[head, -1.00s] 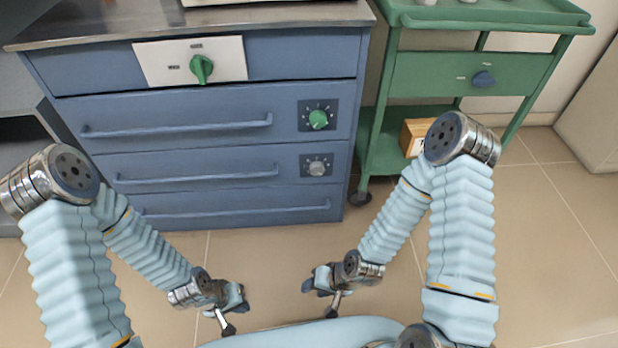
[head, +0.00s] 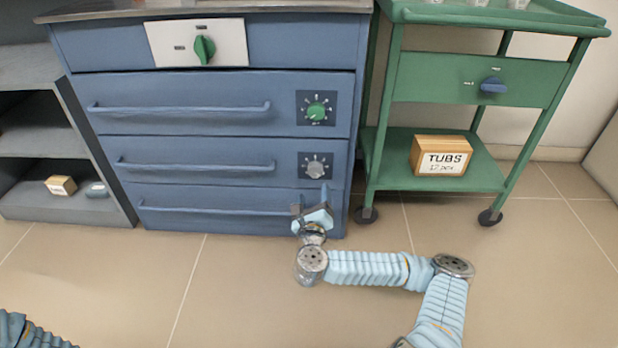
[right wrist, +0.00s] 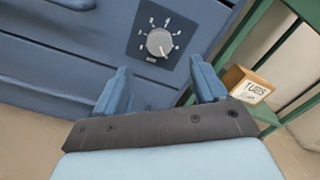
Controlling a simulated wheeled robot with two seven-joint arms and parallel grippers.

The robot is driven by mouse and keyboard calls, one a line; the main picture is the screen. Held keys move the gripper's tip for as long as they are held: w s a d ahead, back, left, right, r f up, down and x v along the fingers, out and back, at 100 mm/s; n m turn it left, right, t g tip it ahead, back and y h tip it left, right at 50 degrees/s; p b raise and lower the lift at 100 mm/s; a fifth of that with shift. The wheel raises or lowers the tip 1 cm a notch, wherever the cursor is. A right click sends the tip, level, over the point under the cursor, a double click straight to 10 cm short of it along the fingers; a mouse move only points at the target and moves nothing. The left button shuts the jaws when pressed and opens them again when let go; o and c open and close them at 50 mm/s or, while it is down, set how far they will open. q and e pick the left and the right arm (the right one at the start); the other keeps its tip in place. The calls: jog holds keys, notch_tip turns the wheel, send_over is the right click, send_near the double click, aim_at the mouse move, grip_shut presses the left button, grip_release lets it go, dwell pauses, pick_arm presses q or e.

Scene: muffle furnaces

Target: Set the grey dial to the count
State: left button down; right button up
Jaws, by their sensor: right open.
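The grey dial (head: 315,168) is on a dark square plate at the right of the blue cabinet, below a green dial (head: 316,111). In the right wrist view the grey dial (right wrist: 160,42) shows with marks around it, beyond my fingers and apart from them. My right gripper (head: 312,205) is open and empty, just below the grey dial in the head view; its two blue fingers (right wrist: 158,84) point toward the cabinet in the wrist view. A wooden box (head: 441,156) labelled "TUBS 12 pcs" stands on the green cart's lower shelf. My left gripper is out of view.
The blue cabinet has long drawer handles (head: 195,167) and a large green switch (head: 204,49) on a white plate. The green cart (head: 485,180) stands to the right, with a blue knob (head: 493,87). A grey shelf (head: 60,205) holds a small box (head: 61,185). The floor between is clear.

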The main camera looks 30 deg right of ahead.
aim_at(315, 171)
jog(key=b+x, duration=0.1)
jog(key=x, duration=0.9)
jog(key=shift+w, duration=0.1)
